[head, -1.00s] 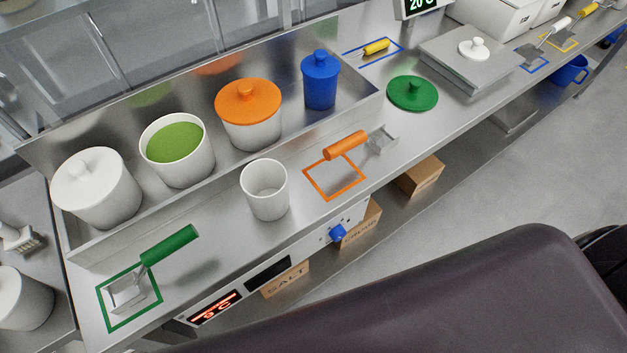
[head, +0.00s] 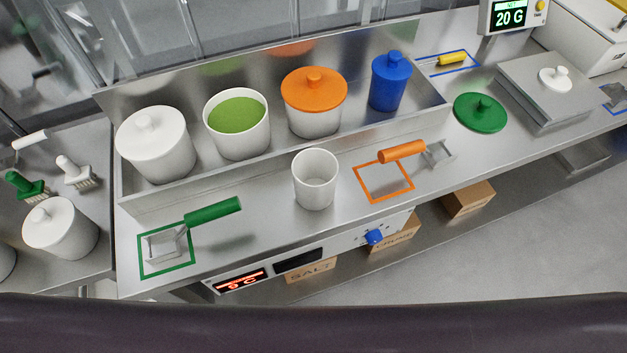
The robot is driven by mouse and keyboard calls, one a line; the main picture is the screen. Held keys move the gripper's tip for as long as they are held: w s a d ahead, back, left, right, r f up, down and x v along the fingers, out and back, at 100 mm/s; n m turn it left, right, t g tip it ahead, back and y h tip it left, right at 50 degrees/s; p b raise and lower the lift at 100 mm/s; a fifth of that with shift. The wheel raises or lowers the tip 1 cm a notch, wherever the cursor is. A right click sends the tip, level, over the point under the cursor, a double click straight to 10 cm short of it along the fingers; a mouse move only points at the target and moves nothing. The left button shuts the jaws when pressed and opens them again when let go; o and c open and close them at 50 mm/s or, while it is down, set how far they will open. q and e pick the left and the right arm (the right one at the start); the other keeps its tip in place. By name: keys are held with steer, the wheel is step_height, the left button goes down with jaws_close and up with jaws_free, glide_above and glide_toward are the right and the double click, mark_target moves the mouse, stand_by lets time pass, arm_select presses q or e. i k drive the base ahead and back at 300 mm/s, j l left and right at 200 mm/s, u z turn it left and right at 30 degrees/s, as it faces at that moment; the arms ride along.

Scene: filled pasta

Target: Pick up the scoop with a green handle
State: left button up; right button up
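The scoop with a green handle (head: 213,211) lies on the steel counter at the front left. Its metal scoop end (head: 163,247) is inside a green square outline (head: 168,272), and the handle points up and to the right. Neither of my grippers shows in the head view.
A white empty cup (head: 315,181) stands right of the scoop. Behind is a steel trough (head: 125,190) holding lidded tubs and an open tub of green filling (head: 237,117). An orange-handled scoop (head: 402,152) lies by an orange outline. A green lid (head: 480,111) lies farther right.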

mark_target(163, 246)
steer(key=j+u, duration=0.35)
steer(key=k+j+u, duration=0.1)
steer(key=u, duration=0.2)
